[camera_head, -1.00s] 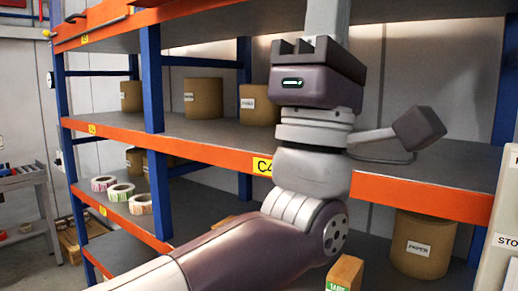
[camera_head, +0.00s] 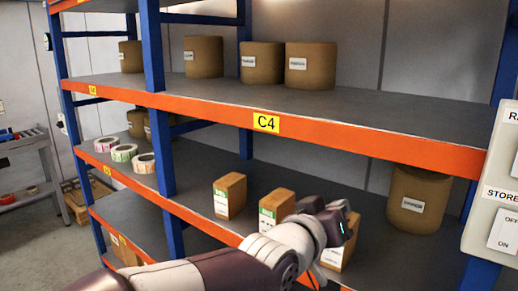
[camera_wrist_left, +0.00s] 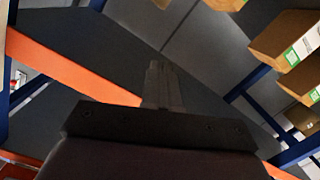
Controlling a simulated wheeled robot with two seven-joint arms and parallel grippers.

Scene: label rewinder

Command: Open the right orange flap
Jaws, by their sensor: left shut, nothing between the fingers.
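I cannot make out an orange flap in either view; the orange that shows is the front beams of a shelf rack, such as the upper beam (camera_head: 350,142). My left gripper (camera_head: 328,212) is low at the middle right of the head view, in front of the lower shelf and its boxes. It points away from the head camera, so its fingers are mostly hidden there. In the left wrist view its fingers (camera_wrist_left: 161,84) are together and empty, with dark shelf surface behind them. My right gripper is in neither view.
Small boxes (camera_head: 229,196) stand on the lower shelf, one partly behind my left gripper. A brown drum (camera_head: 418,200) stands right of them. Label rolls (camera_head: 124,153) lie at left. Several drums (camera_head: 310,66) stand on the upper shelf. A switch panel (camera_head: 490,215) is at the right edge.

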